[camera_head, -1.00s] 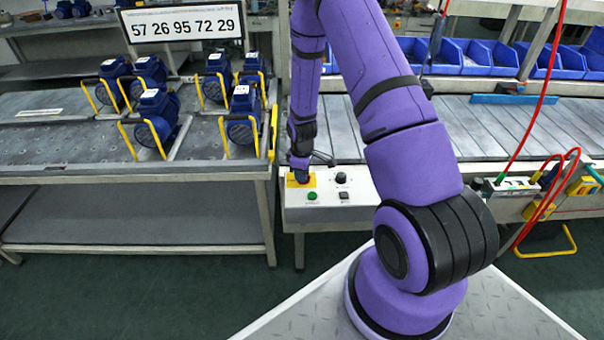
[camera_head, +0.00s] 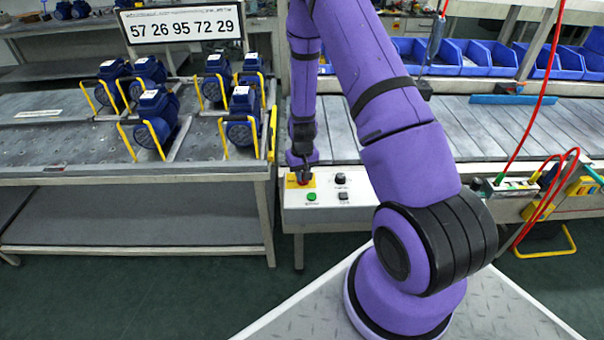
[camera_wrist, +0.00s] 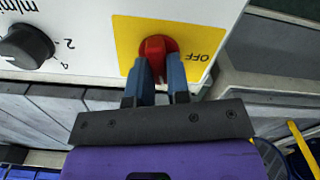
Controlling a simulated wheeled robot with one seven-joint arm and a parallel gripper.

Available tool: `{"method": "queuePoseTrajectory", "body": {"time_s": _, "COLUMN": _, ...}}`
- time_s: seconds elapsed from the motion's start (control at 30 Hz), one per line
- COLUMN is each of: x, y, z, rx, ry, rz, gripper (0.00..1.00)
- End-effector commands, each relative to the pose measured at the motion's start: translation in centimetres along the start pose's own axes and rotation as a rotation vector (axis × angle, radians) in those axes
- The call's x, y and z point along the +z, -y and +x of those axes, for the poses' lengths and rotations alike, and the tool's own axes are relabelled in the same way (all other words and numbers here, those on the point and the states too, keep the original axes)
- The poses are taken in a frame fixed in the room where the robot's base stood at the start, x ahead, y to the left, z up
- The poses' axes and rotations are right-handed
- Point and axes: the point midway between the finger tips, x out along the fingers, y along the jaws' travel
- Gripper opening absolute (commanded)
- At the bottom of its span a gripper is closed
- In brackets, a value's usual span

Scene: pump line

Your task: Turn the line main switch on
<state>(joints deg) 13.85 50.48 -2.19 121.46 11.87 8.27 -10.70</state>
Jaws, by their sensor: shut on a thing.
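The main switch is a red rotary knob (camera_wrist: 158,47) on a yellow plate (camera_wrist: 190,37) in the wrist view. The word OFF is printed on the plate to the right of the knob. My gripper (camera_wrist: 158,70) has its two blue-grey fingers shut on the red knob, one on each side. In the head view my gripper (camera_head: 303,168) reaches down over the yellow plate (camera_head: 293,184) at the left end of the white control box (camera_head: 320,214). The knob is mostly hidden there by my gripper.
A black dial (camera_head: 340,178), a green button (camera_head: 311,197) and a dark square button (camera_head: 343,195) share the box. A bench with blue motors (camera_head: 155,125) stands left.

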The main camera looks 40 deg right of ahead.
Motion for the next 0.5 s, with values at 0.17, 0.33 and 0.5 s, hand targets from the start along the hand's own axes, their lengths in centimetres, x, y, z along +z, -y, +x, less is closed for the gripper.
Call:
{"method": "queuePoseTrajectory", "body": {"time_s": 0.17, "x": -0.09, "y": -0.06, "z": -0.06, "rx": 0.000, "ry": -0.002, "rz": 0.132, "gripper": 0.00}}
{"method": "queuePoseTrajectory", "body": {"time_s": 0.33, "x": -0.09, "y": -0.13, "z": -0.06, "rx": 0.000, "ry": -0.003, "rz": 0.228, "gripper": 0.00}}
{"method": "queuePoseTrajectory", "body": {"time_s": 0.5, "x": -0.09, "y": -0.16, "z": -0.06, "rx": 0.000, "ry": -0.003, "rz": 0.289, "gripper": 0.00}}
